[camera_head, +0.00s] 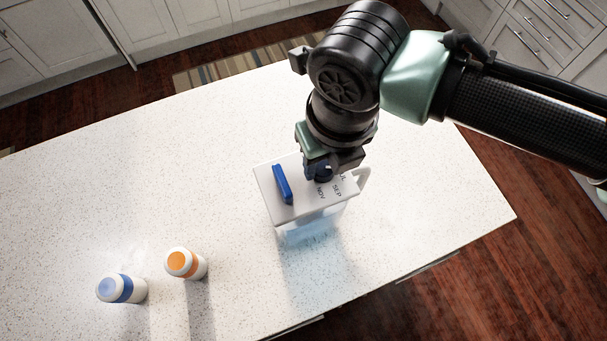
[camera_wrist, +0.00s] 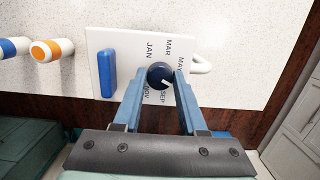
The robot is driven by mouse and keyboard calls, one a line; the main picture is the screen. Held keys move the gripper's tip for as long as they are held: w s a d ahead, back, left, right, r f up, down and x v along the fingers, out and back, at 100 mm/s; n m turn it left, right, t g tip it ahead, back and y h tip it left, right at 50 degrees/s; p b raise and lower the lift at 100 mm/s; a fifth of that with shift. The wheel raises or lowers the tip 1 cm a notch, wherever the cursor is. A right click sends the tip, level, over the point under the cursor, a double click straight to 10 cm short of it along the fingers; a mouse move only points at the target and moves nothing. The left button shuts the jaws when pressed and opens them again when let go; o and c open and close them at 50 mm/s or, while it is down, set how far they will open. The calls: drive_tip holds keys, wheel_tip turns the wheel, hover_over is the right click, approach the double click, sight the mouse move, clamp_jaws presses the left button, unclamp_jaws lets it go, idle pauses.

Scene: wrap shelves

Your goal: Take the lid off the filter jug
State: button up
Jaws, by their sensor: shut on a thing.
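The filter jug (camera_head: 308,224) stands upright on the white counter, with a clear body and a handle (camera_head: 363,180) on its right side. Its white lid (camera_head: 266,184) sits on top, with a raised blue bar (camera_head: 283,184) on the left and month names printed around a dark blue round knob (camera_head: 323,172). The lid (camera_wrist: 121,41) and knob (camera_wrist: 160,75) also show in the wrist view. My gripper (camera_head: 333,166) is above the lid, pointing down. In the wrist view its blue fingers (camera_wrist: 158,82) are shut on the knob, one on each side. The arm hides part of the lid's far edge.
The counter is otherwise clear. Its right edge drops to a wooden floor (camera_head: 500,270).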

sight(324, 169)
clamp_jaws()
drive_tip(key=shift+r, duration=0.15)
wheel_tip(324, 169, up, 10)
drive_tip(key=b, duration=0.1)
drive_tip(key=shift+f, duration=0.2)
